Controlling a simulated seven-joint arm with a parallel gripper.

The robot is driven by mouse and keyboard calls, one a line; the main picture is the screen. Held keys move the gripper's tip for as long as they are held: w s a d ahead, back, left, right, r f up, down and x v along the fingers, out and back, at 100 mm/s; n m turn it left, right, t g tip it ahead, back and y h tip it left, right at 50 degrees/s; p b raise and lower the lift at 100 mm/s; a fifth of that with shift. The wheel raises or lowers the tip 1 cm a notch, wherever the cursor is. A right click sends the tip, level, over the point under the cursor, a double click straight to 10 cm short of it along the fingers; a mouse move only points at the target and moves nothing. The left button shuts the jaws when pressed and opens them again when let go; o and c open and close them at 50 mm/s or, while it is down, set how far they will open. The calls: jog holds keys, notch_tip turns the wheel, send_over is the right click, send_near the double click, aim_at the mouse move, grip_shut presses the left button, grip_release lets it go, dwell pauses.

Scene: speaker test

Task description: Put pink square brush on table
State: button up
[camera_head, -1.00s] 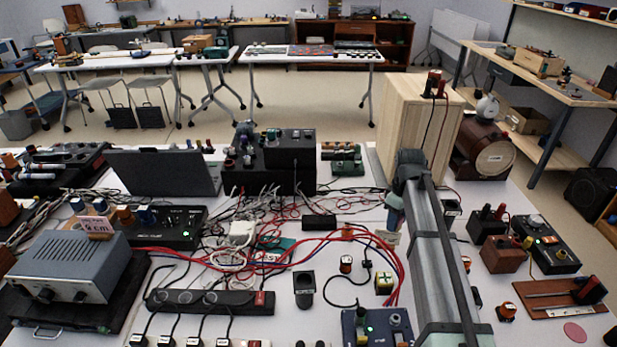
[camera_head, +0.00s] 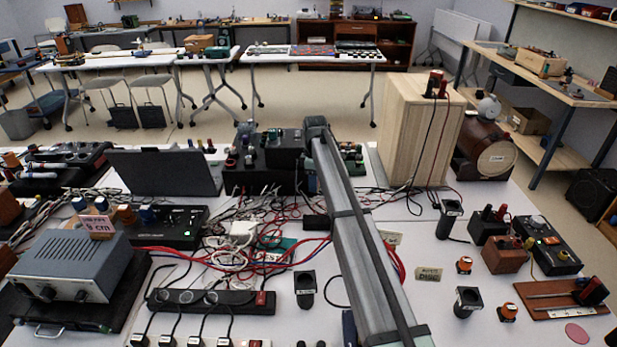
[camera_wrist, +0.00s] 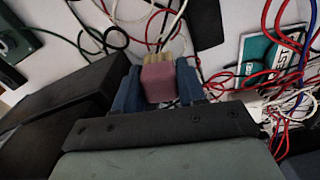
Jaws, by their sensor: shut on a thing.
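A pink square brush (camera_wrist: 158,82) with tan bristles shows in the wrist view. My gripper (camera_wrist: 159,88), with blue fingers, is shut on it, one finger on each side. The bristles point away from the gripper. The white table (camera_head: 420,232) shows bare patches in the head view, mostly right of my arm. In the head view the gripper and brush are hidden behind my arm's far end, close to the black box unit (camera_head: 285,150).
Tangled red and white cables (camera_head: 270,225) cover the table's middle. A black laptop-like panel (camera_head: 165,172) stands at left and a tall wooden cabinet (camera_head: 412,130) at right. A teal card (camera_wrist: 270,60) lies among cables. A pink disc (camera_head: 577,333) lies at the right front.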

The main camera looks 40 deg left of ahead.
aim_at(314, 211)
jog(key=shift+w+n, duration=0.1)
jog(key=shift+n, duration=1)
jog(key=shift+f, duration=4.95)
jog(key=shift+f, duration=0.2)
jog(key=o, duration=1.1)
jog(key=shift+c, duration=0.2)
notch_tip(314, 211, up, 12)
jog(key=shift+r, duration=0.2)
